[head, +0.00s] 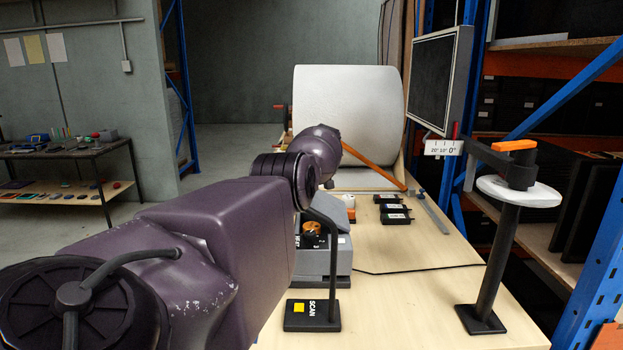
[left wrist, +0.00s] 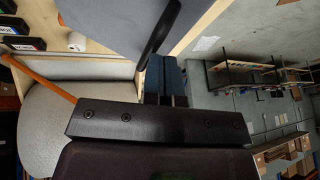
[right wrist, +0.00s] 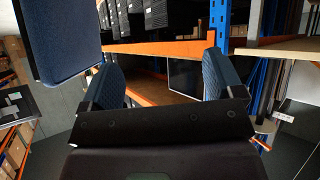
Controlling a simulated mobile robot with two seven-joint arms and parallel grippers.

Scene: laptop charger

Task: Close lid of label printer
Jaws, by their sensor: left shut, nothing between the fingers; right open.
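The grey label printer (head: 340,256) stands on the wooden table in the head view, partly hidden behind my left arm and a black post. A lighter grey part (head: 341,212) rises above its body; it may be the lid, but I cannot tell how far open it is. My left gripper (left wrist: 166,84) is shut and empty in the left wrist view, its fingertips close to a grey panel (left wrist: 120,22). I cannot tell whether they touch. In the head view the left gripper is hidden behind my arm. My right gripper (right wrist: 163,80) is open and empty, away from the printer, facing shelves.
A black scan stand (head: 312,315) is in front of the printer. Several small black boxes (head: 394,217) and a large grey roll (head: 345,105) are farther back. A post with a round white plate (head: 519,192) stands at the right. The table's front right is mostly clear.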

